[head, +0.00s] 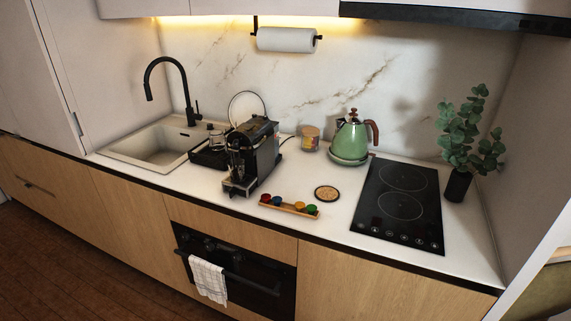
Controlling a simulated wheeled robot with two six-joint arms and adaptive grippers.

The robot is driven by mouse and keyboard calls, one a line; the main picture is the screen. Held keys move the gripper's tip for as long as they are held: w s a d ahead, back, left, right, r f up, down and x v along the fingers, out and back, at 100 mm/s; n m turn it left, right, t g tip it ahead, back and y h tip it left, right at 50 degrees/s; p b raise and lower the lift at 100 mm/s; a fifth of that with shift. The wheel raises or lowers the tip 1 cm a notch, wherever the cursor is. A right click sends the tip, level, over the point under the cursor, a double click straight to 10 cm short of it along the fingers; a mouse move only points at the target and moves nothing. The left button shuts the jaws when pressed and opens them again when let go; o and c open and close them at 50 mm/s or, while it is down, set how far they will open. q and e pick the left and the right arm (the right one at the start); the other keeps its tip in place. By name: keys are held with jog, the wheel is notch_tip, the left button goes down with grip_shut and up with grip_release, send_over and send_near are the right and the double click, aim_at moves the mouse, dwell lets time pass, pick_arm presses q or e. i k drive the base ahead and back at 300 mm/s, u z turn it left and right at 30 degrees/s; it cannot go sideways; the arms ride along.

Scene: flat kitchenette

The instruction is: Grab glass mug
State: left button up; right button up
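A small clear glass shape, possibly the glass mug (216,139), shows at the black drying tray beside the sink. It is too small and dark to tell its outline or handle. The front of the black coffee machine (262,150) also has a clear, shiny part under its spout, and I cannot tell whether that is a glass or part of the machine. Neither of my grippers is in view.
The sink (150,146) with a black faucet (186,85) is at the left. A wooden tray with coloured capsules (289,206), a round coaster (327,193), a green kettle (350,137), a jar (310,138), a cooktop (402,200) and a plant (459,184) stand rightward. Front counter is partly clear.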

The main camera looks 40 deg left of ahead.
aim_at(238, 172)
jog(key=z, duration=0.05)
jog(key=i, duration=0.95)
jog(key=u, duration=0.45)
